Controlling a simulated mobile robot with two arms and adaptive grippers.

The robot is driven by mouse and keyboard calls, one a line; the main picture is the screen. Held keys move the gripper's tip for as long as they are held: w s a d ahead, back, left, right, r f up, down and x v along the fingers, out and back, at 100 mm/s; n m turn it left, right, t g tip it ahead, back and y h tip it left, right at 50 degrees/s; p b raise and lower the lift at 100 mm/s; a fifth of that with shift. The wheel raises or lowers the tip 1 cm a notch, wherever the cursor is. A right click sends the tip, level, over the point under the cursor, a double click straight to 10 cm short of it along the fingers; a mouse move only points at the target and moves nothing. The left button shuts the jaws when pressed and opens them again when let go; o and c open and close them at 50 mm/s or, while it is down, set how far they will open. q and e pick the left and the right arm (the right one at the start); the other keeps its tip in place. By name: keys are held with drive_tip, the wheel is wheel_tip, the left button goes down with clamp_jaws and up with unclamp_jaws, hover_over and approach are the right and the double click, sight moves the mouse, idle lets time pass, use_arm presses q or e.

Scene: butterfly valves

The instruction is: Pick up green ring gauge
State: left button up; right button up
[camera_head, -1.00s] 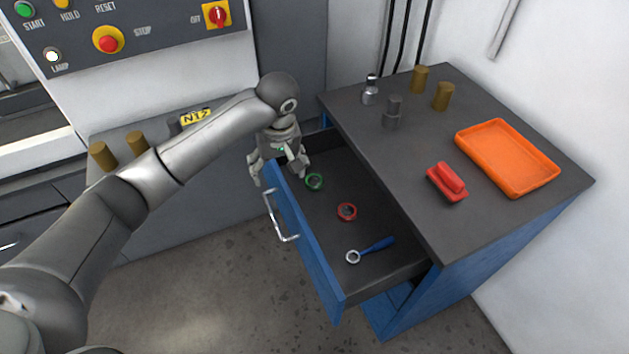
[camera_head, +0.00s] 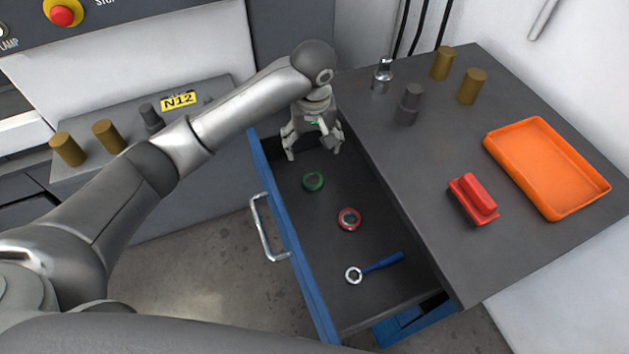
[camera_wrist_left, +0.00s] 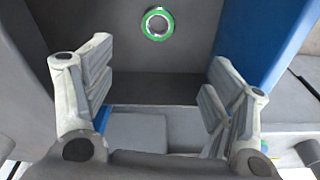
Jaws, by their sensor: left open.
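The green ring gauge (camera_head: 313,182) lies flat in the open drawer, toward its far end. My right gripper is not in view.
A red ring (camera_head: 349,219) and a blue-handled ring tool (camera_head: 374,268) lie nearer in the drawer (camera_head: 300,232). The cabinet top holds a red block (camera_head: 474,198), an orange tray (camera_head: 546,168) and several cylinders. The drawer's blue front (camera_head: 283,225) stands left of the rings.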

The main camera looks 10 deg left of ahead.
use_arm(q)
wheel_tip(320, 180, down, 4)
drive_tip(key=b, duration=0.3)
hover_over(313, 183)
drive_tip(key=f, duration=0.5)
drive_tip(key=shift+s+f+b, duration=0.3)
drive_tip(key=shift+s+b, duration=0.05)
drive_tip(key=shift+s, duration=0.05)
drive_tip(key=shift+w+f, duration=0.15)
drive_tip(key=shift+f, duration=1.25)
drive_tip(key=shift+w+f, duration=0.1)
drive_tip(key=shift+f, duration=1.25)
drive_tip(key=c, duration=1.3)
